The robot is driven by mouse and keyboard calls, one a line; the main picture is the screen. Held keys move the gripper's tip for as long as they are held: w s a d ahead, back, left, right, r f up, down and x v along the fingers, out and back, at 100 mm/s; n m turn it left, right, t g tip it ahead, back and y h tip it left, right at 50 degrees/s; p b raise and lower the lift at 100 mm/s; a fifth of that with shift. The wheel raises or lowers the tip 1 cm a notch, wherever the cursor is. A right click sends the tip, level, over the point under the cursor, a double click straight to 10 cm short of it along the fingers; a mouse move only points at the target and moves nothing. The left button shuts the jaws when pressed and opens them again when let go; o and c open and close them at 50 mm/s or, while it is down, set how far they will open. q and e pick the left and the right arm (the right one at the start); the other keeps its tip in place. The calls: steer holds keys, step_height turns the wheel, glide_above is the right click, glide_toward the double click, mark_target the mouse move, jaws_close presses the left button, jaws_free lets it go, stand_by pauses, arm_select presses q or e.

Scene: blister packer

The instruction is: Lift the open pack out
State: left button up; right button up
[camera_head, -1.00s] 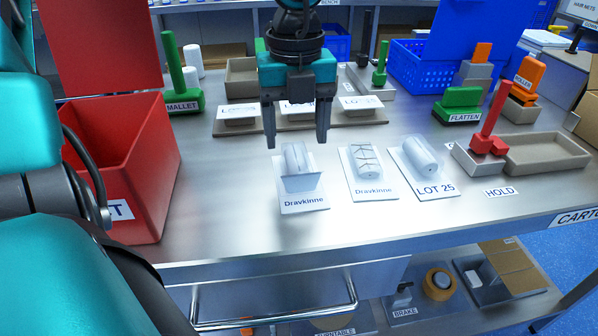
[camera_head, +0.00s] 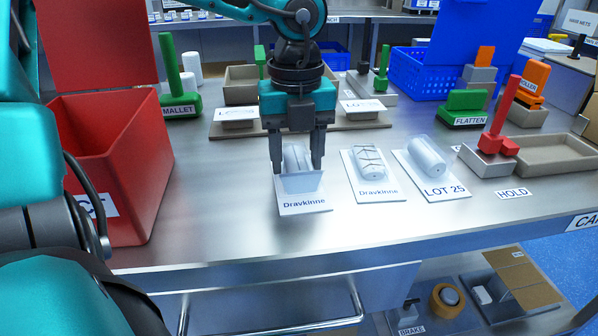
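The open pack (camera_head: 303,183) lies leftmost of three packs on the steel bench. It has a white card marked Dravkinne, a clear blister and a flap standing up at its front. My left gripper (camera_head: 298,168) points down over it, with its fingers apart on either side of the blister. I cannot tell whether the fingers touch it. The middle pack (camera_head: 372,172), also marked Dravkinne, has dark crack-like lines on its blister. The right pack (camera_head: 428,156) is marked LOT 25 and looks whole. My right gripper is not in view.
A red bin (camera_head: 118,185) stands at the left. Behind the packs is a brown board (camera_head: 300,129) with labelled blocks. A green mallet (camera_head: 180,104), a green flatten tool (camera_head: 465,100), a red-handled tool (camera_head: 497,142) and a blue crate (camera_head: 425,80) surround the area. The bench front is clear.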

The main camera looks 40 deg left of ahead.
arm_select(q)
steer(key=c, duration=0.8)
steer(key=shift+r+p, duration=0.35)
steer(key=shift+r, duration=0.45)
steer(key=shift+r, duration=0.4)
steer(key=shift+r+p, duration=0.8)
steer(key=shift+r, duration=0.55)
steer(key=shift+f, duration=0.15)
